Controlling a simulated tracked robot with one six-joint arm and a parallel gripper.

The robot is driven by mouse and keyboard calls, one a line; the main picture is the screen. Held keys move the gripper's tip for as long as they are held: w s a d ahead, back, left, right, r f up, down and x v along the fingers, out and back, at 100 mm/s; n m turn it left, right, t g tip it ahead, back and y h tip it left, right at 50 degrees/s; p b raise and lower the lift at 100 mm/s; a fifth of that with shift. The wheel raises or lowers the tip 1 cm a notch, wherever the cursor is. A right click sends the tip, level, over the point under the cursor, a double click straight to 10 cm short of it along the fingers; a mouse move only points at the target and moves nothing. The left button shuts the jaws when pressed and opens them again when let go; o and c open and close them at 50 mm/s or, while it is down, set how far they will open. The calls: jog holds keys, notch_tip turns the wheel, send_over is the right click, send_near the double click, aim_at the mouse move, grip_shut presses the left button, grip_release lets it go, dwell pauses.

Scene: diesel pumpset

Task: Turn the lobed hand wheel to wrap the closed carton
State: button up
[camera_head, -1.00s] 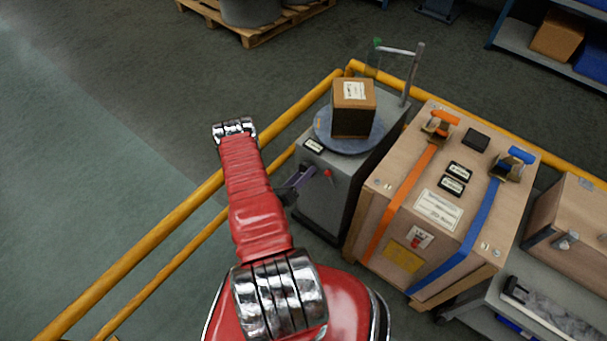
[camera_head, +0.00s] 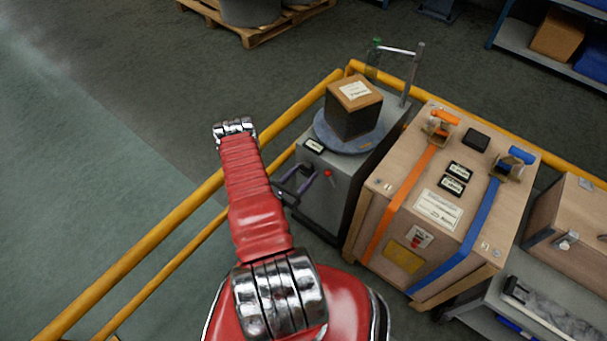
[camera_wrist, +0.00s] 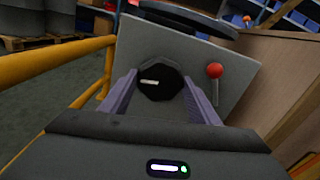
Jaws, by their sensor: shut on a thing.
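The hand wheel (camera_wrist: 160,81) is black and lobed with a white mark, on the sloped grey front of the wrapping machine (camera_wrist: 135,40). My gripper (camera_wrist: 158,92) is shut on it, one purple finger on each side. In the head view my gripper (camera_head: 299,184) reaches the machine's front, and the wheel itself is hard to make out there. The closed carton (camera_head: 354,93) stands on the round grey turntable (camera_head: 328,133), turned at an angle. Its top is brown with a white label, and its visible sides look dark.
A red-knobbed lever (camera_wrist: 215,71) stands just right of the wheel. A mast (camera_head: 412,75) rises behind the turntable. A large strapped wooden crate (camera_head: 437,215) stands close on the right. Yellow rails (camera_head: 180,213) run left and behind. The floor left of them is clear.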

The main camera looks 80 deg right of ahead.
jog(key=shift+a+f, duration=0.1)
jog(key=shift+f, duration=0.05)
jog(key=o, duration=1)
jog(key=shift+v, duration=6.85)
jog(key=shift+w, duration=0.1)
